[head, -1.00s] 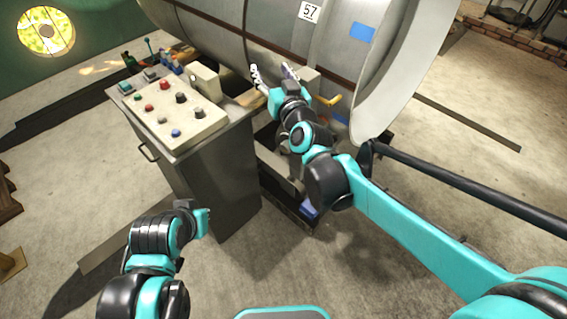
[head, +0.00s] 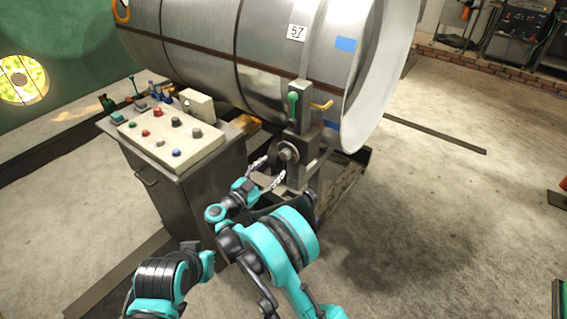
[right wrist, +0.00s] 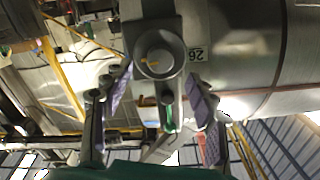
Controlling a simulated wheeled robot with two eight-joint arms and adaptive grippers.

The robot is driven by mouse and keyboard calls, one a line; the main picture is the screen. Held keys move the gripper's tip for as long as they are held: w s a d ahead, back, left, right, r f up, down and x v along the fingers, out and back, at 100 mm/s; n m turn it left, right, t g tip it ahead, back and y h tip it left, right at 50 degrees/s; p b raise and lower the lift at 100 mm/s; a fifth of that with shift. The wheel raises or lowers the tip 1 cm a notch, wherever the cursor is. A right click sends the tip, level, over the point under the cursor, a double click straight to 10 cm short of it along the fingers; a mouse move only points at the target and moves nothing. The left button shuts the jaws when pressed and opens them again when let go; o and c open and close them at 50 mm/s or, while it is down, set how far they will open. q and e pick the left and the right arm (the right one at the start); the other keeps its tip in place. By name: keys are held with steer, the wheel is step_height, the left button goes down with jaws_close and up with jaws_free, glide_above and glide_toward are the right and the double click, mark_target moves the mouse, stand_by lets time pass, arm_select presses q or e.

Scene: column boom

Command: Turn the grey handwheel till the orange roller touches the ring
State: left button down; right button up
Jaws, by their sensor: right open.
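The grey handwheel (head: 288,152) is on the front of a grey upright stand (head: 301,172) beside the big metal drum. It also shows in the right wrist view (right wrist: 158,54), round and seen nearly face on. My right gripper (head: 268,172) is open and empty just in front of the handwheel. In the right wrist view its fingers (right wrist: 160,80) stand on both sides of the wheel's lower part; contact cannot be told. A yellow-orange piece (head: 322,105) sticks out near the stand's top; I cannot tell if it is the roller. The roller's contact with the ring is not visible.
A green handle (head: 293,103) is on the stand above the handwheel. The metal drum (head: 210,50) fills the back. A control cabinet (head: 195,185) with several buttons stands left of my right gripper.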

mark_target(283, 157)
steer(key=b+x, duration=0.1)
steer(key=x, duration=0.5)
steer(key=shift+w+d+b, duration=0.25)
steer(key=shift+w+b, duration=0.05)
steer(key=shift+b, duration=0.05)
steer(key=c, duration=1.2)
